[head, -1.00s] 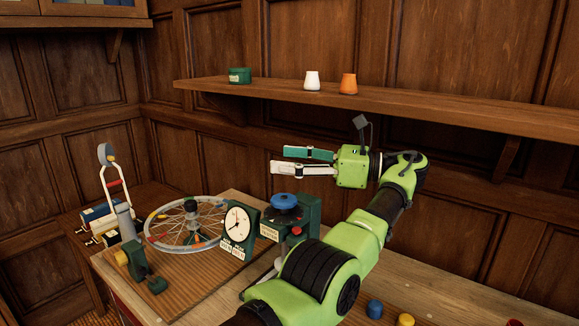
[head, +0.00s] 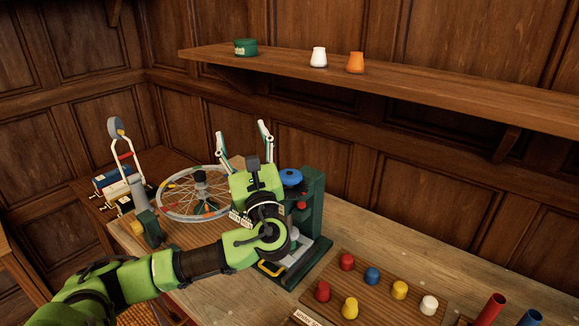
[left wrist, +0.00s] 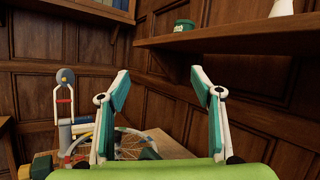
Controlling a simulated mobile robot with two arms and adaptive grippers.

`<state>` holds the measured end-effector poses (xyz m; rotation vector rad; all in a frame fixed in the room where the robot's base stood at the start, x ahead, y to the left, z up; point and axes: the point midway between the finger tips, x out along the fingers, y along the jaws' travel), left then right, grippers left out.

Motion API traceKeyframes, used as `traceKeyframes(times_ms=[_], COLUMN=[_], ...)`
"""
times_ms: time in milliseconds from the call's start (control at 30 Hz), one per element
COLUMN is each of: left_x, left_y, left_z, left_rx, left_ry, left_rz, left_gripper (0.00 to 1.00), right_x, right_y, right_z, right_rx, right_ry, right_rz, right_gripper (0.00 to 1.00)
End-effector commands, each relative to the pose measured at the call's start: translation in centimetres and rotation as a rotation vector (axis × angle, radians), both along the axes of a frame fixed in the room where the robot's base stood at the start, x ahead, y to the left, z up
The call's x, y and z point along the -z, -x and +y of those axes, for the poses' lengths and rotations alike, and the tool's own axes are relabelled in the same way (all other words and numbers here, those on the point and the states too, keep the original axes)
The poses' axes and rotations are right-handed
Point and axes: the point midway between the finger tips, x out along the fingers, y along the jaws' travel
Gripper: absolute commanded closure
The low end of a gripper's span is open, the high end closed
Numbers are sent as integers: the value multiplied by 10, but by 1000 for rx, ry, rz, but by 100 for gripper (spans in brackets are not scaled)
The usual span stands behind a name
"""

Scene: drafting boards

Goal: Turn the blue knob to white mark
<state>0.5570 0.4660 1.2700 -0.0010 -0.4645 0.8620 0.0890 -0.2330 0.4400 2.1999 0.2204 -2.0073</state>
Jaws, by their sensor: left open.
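My right gripper is not in view.
A spoked wheel (head: 165,205) lies behind my gripper on the bench. A board (head: 372,312) with several coloured pegs is at the right front. A shelf (head: 440,88) with a green tin (head: 245,47), white pot (head: 318,57) and orange pot (head: 355,63) runs along the wall.

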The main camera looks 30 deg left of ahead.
Motion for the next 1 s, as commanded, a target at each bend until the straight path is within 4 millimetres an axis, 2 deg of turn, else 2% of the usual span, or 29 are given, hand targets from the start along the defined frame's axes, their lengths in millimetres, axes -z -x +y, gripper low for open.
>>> traceKeyframes(times_ms=[33,100,200,300,400,533,667,733,1000], left_x=[11,32,61,83,94,100,102,103,105], left_y=[7,17,37,57,69,69,53,44,29], left_z=[-22,-51,-88,-113,-127,-131,-125,-122,-117], left_rx=[105,236,390,492,546,566,563,564,557], left_ry=[-14,-11,12,42,61,70,69,69,70], left_rz=[69,164,289,384,438,456,450,448,448], left_gripper=[40,40,40,40,40,40,40,40,40], right_x=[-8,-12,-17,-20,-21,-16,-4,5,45], right_y=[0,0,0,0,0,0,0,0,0], right_z=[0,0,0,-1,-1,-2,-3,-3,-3], right_rx=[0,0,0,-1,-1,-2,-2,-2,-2], right_ry=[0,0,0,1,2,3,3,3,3], right_rz=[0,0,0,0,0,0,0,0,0], right_gripper=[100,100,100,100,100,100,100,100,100])
